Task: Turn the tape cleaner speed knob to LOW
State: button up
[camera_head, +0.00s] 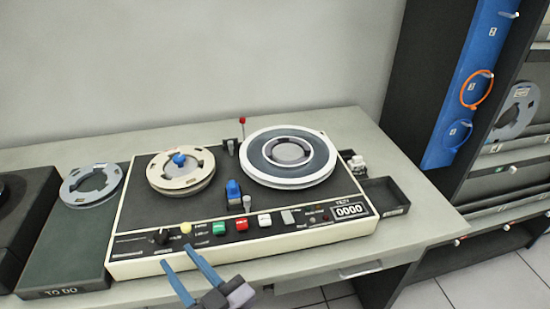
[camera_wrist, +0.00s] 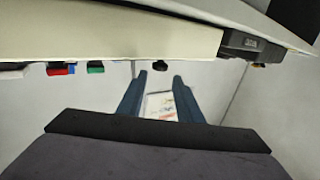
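The tape cleaner (camera_head: 125,255) is a cream-edged machine with a dark top, lying on the table. Its small black knob (camera_head: 161,236) is at the left of the front control strip, beside a yellow button (camera_head: 186,228). The knob's pointer and the markings around it are too small to read. My gripper (camera_head: 177,256) is in front of the machine's front edge, its blue fingers apart and empty. In the wrist view, the black knob (camera_wrist: 160,66) shows beyond and roughly between the open fingertips (camera_wrist: 157,80), apparently not touched.
Green (camera_head: 219,228), red (camera_head: 241,224) and white (camera_head: 264,220) buttons line the strip right of the knob. Two reels (camera_head: 181,170) (camera_head: 290,157) sit on top. A dark TO DO tray (camera_head: 75,285) with a grey reel (camera_head: 90,184) stands left. A dark shelf (camera_head: 490,190) stands right.

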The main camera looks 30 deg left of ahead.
jog(key=w+h+p, duration=0.1)
jog(key=w+d+r+m+t+p, duration=0.1)
jog(key=p, duration=0.1)
jog(key=w+m+h+p, duration=0.1)
jog(key=p, duration=0.1)
jog(key=shift+w+d+r+h, duration=0.15)
jog(key=shift+d+r+h, duration=0.15)
jog(key=w+d+r+m+t+h+p, duration=0.1)
jog(key=w+r+m+t+h+p, duration=0.1)
jog(key=w, duration=0.9)
jog(key=w+d+r+m+t+h+p, duration=0.2)
jog(key=w+r+m+h+p, duration=0.2)
jog(key=w, duration=0.7)
jog(key=shift+w+r+m+t+p, duration=0.3)
jog(key=shift+r+p, duration=1)
jog(key=shift+r, duration=0.65)
